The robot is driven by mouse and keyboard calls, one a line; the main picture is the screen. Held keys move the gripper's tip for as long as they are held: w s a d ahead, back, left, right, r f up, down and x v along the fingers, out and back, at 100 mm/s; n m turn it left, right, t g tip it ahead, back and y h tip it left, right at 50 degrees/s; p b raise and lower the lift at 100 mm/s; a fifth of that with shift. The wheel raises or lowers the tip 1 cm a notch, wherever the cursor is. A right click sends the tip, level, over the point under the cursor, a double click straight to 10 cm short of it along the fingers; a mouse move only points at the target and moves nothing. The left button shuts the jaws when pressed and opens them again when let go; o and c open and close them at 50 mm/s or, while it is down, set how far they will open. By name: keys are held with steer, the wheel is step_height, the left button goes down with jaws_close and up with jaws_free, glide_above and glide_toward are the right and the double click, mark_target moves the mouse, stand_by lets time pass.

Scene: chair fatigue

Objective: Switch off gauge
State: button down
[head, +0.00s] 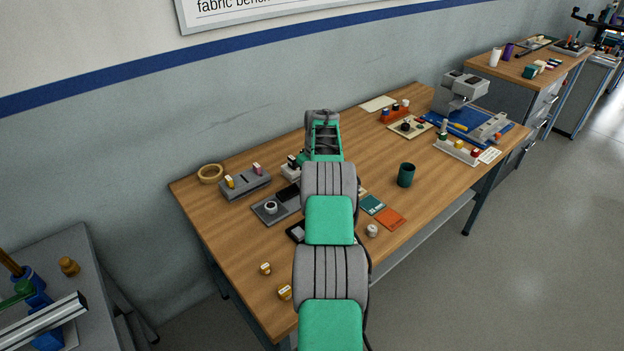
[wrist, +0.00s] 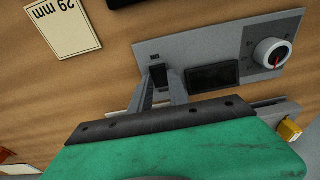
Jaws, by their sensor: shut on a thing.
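The gauge (wrist: 205,47) is a flat grey panel on the wooden table in the wrist view. It has a dark blank-looking display (wrist: 212,75), a round white knob with a red mark (wrist: 271,54) at its right, and a small black switch (wrist: 159,72) at its left. My gripper (wrist: 162,80) has its two grey fingers on either side of the switch, shut on it. The fingertips partly hide the switch, so its position cannot be told. In the head view the gauge (head: 268,212) shows left of my arm, which hides my gripper and part of the panel.
A paper card reading 29 mm (wrist: 62,28) lies beside the gauge. A grey block with yellow and pink pieces (head: 246,184) stands behind it. A dark green cup (head: 406,175), a teal card (head: 372,204) and an orange card (head: 390,219) are right of my arm.

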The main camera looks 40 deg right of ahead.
steer(key=c, duration=1.2)
jaws_free()
steer(key=shift+c, duration=0.2)
step_height(320, 180, up, 8)
steer(key=s, duration=0.1)
steer(key=shift+b, duration=0.3)
steer(key=shift+f, duration=0.1)
